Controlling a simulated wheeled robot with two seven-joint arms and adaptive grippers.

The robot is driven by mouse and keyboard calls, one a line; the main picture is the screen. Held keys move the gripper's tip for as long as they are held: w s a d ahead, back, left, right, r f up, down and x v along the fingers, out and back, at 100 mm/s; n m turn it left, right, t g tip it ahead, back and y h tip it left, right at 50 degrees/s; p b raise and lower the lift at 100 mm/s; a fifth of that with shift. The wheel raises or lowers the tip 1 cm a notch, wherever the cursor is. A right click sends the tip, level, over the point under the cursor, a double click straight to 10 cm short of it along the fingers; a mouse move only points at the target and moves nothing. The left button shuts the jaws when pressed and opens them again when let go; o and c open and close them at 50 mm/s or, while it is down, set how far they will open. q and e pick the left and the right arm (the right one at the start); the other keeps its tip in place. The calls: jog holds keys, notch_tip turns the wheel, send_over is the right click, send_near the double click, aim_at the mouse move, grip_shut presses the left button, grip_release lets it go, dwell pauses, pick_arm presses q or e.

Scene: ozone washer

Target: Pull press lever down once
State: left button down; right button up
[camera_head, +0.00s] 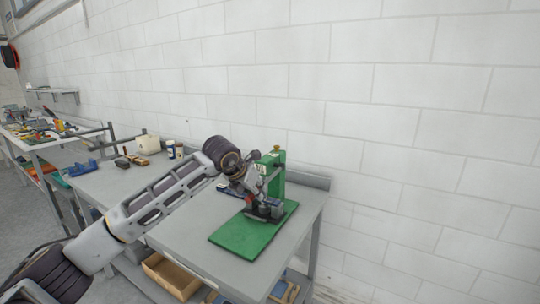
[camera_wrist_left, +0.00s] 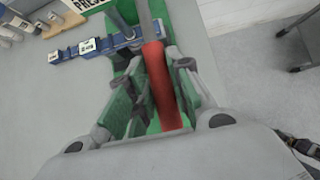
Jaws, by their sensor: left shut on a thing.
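The green press (camera_head: 271,172) stands upright on a green base plate (camera_head: 250,234) at the right end of the grey workbench. Its lever has a red handle (camera_wrist_left: 162,88), which shows in the left wrist view and runs up between the fingers. My left gripper (camera_wrist_left: 155,80) is shut on this red handle, with green finger pads on either side of it. In the head view my left gripper (camera_head: 241,182) is beside the front left of the press, and the handle is mostly hidden there. My right gripper is not in view.
A blue tool with white labels (camera_wrist_left: 93,45) lies on the bench beside the press. A white container (camera_head: 148,143) and small bottles stand further back. A white block wall (camera_head: 400,110) rises behind. The bench in front of the base plate is clear.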

pick_arm(q)
jog(key=shift+w+r+p, duration=0.1)
jog(key=shift+r+p, duration=0.4)
jog(key=shift+r, duration=1.2)
jog(key=shift+w+d+r+p, duration=0.15)
jog(key=shift+r+p, duration=0.25)
jog(key=shift+r, duration=0.5)
jog(key=shift+w+d+r+p, duration=0.15)
jog(key=shift+r+p, duration=0.25)
jog(key=shift+r, duration=0.45)
jog(key=shift+a, duration=0.15)
jog(key=shift+r, duration=0.1)
